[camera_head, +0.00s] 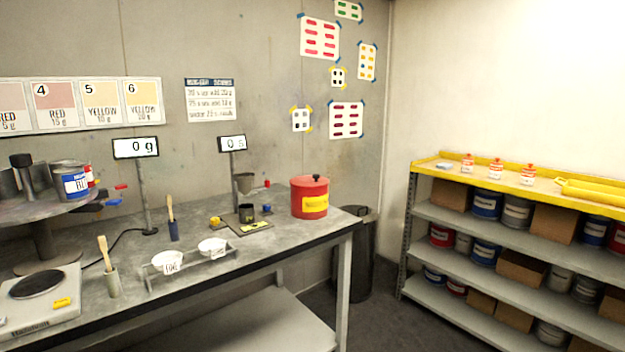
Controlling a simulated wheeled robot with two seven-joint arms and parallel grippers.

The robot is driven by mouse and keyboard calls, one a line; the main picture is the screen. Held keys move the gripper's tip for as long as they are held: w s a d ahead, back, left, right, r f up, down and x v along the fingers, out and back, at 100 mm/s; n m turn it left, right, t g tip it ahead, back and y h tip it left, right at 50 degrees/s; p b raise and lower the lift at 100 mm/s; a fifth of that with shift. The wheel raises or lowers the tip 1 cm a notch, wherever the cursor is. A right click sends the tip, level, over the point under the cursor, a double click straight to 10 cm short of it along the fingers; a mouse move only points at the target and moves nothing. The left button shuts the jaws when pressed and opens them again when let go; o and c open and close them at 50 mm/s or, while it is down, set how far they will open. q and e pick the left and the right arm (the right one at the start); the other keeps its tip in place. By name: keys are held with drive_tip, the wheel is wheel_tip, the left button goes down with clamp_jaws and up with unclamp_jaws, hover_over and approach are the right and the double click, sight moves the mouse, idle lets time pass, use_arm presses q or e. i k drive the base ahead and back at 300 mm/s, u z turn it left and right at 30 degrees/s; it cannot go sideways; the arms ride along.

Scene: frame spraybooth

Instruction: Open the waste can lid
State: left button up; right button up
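A red can (309,200) with a yellow label stands upright on the right end of the workbench. Its red lid (309,182) with a black knob (316,177) sits on top and looks closed. A dark bin (357,262) stands on the floor just past the bench's right end, partly hidden by the bench. I cannot read the can's label, so I cannot tell from it which of the two is the waste can. Neither of my grippers is in view.
A shelf unit (480,226) with paint cans and boxes stands at right. Bare floor lies between.

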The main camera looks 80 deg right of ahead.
sight(315, 181)
drive_tip(key=z, duration=3.65)
drive_tip(key=i, duration=1.55)
drive_tip(key=u, duration=0.6)
